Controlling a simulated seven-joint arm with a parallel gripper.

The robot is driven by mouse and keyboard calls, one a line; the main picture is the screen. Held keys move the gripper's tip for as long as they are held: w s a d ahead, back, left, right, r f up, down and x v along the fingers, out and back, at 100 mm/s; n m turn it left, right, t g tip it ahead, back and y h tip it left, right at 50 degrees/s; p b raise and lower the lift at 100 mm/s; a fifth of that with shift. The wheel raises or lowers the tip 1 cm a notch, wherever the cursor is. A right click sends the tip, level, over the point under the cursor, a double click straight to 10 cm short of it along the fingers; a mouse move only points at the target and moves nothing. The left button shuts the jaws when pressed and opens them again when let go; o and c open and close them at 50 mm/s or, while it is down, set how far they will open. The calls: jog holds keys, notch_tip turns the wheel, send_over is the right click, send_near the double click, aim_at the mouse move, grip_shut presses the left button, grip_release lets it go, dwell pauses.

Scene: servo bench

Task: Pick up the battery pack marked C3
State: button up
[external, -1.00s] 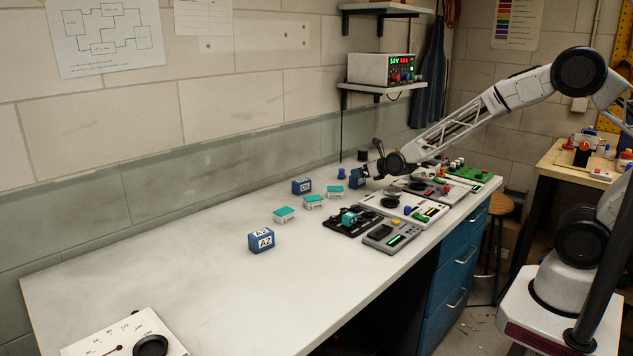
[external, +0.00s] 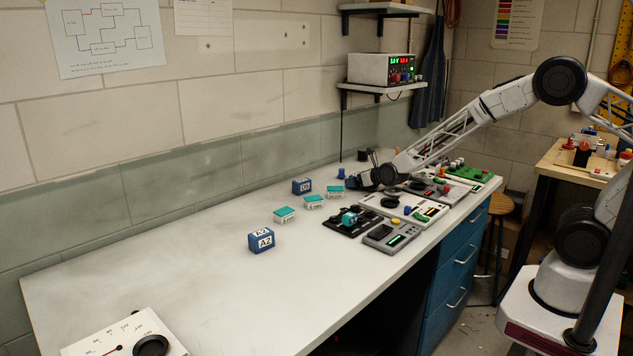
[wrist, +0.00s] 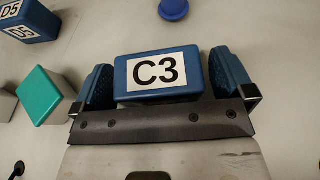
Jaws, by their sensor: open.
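The blue battery pack with a white C3 label (wrist: 160,75) fills the middle of the wrist view. My gripper (wrist: 165,80) is open, with one blue-padded finger on each side of this pack. The gaps between pads and pack are narrow, and I cannot tell whether either pad touches it. In the external view my gripper (external: 364,181) is low at the bench, and it mostly hides the C3 pack there.
A pack marked D5 (external: 302,186) and one marked A2 (external: 262,240) stand on the bench. Device boards (external: 392,234) lie toward the front edge. The bench's left part is mostly clear.

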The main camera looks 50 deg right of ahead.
jog(key=shift+c, duration=0.5)
jog(key=c, duration=0.9)
